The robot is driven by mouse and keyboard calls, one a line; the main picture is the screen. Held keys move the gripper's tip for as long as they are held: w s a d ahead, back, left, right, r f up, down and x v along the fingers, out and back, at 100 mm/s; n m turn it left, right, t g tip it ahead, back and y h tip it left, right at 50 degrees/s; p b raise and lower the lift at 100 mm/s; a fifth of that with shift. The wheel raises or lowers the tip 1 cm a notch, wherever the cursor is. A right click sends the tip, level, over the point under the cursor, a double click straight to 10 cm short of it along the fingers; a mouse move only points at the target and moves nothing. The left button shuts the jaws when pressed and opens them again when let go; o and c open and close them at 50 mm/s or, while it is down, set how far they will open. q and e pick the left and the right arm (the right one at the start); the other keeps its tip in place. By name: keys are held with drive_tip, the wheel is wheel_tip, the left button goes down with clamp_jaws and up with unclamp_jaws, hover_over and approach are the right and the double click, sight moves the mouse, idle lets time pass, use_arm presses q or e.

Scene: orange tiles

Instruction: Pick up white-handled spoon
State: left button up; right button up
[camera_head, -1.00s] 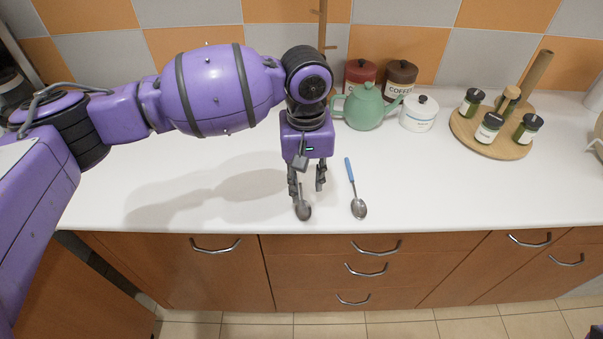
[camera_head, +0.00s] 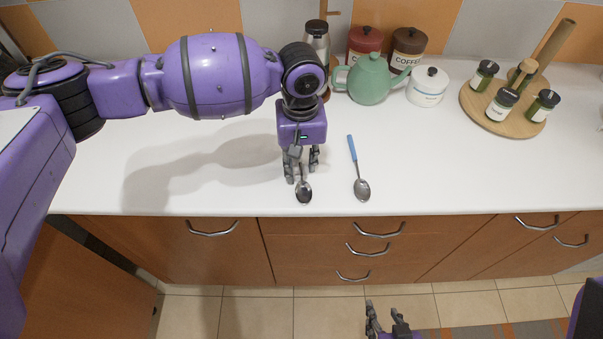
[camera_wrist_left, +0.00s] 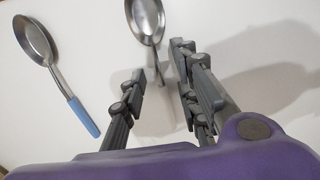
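A spoon (camera_head: 303,193) lies on the white counter with its metal bowl toward the front edge. My left gripper (camera_head: 301,172) is over its handle and hides most of it. In the left wrist view the spoon (camera_wrist_left: 147,18) points away and its handle runs back between the two fingers of my left gripper (camera_wrist_left: 160,62). The fingers are apart; I see no grip on the handle, whose colour is hard to make out. A blue-handled spoon (camera_head: 353,150) lies to the right, also in the left wrist view (camera_wrist_left: 82,117). My right gripper (camera_head: 384,313) hangs low before the cabinets, fingers apart, empty.
A green teapot (camera_head: 368,82), a red canister (camera_head: 364,42), a brown coffee canister (camera_head: 408,45) and a white pot (camera_head: 427,88) stand behind. A round wooden tray (camera_head: 478,113) holds several jars at the right. The counter (camera_head: 420,165) right of the spoons is clear.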

use_arm(q)
clamp_jaws()
drive_tip(key=shift+r, duration=0.1)
idle(0.3)
